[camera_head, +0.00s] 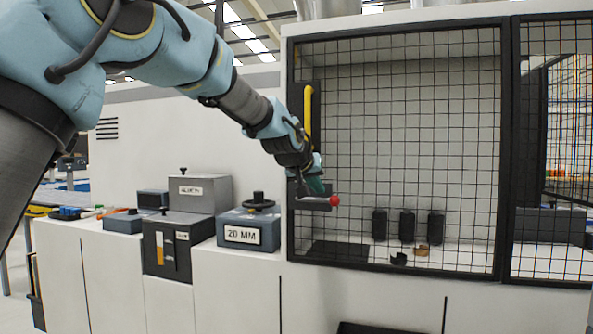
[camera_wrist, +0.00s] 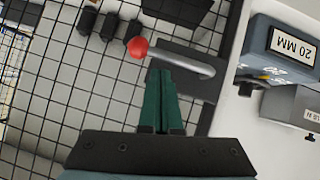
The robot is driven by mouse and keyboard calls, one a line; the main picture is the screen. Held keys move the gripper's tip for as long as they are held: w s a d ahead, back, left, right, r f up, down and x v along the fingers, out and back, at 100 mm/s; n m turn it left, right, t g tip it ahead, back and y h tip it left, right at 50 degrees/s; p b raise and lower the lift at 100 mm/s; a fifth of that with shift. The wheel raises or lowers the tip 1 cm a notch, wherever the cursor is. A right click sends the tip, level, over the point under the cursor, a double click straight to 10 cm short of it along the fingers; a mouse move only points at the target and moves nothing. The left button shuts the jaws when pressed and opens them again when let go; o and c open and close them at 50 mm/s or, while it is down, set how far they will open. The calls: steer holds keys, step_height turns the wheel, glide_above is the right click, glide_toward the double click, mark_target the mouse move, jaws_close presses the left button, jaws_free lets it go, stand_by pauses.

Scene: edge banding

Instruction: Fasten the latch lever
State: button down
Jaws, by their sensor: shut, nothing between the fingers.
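The latch lever (camera_head: 318,200) sits at the lower left of the mesh door's frame, with a dark plate, a grey metal arm and a red ball knob (camera_head: 334,200). In the wrist view the lever arm (camera_wrist: 185,60) runs from the dark plate (camera_wrist: 205,80) to the red knob (camera_wrist: 138,47). My gripper (camera_head: 317,186) is shut and empty, with its green fingers together. In the wrist view the fingertips (camera_wrist: 160,75) are close beside the lever arm, near the knob. I cannot tell whether they touch it.
The mesh door (camera_head: 400,130) has a yellow vertical handle (camera_head: 308,110) above the lever. Behind the mesh stand several black cylinders (camera_head: 407,226). A blue-grey box labelled 20 MM (camera_head: 248,232) stands left of the door on the white cabinet.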

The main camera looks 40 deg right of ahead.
steer(key=shift+s+d+f+b, duration=0.25)
steer(key=shift+f+b, duration=0.1)
steer(key=shift+f, duration=0.15)
steer(key=shift+f, duration=0.1)
stand_by(0.3)
steer(key=s+a+r, duration=0.5)
steer(key=a+r, duration=0.2)
steer(key=r, duration=0.2)
steer(key=shift+a+r, duration=0.35)
steer(key=shift+a, duration=0.05)
stand_by(0.4)
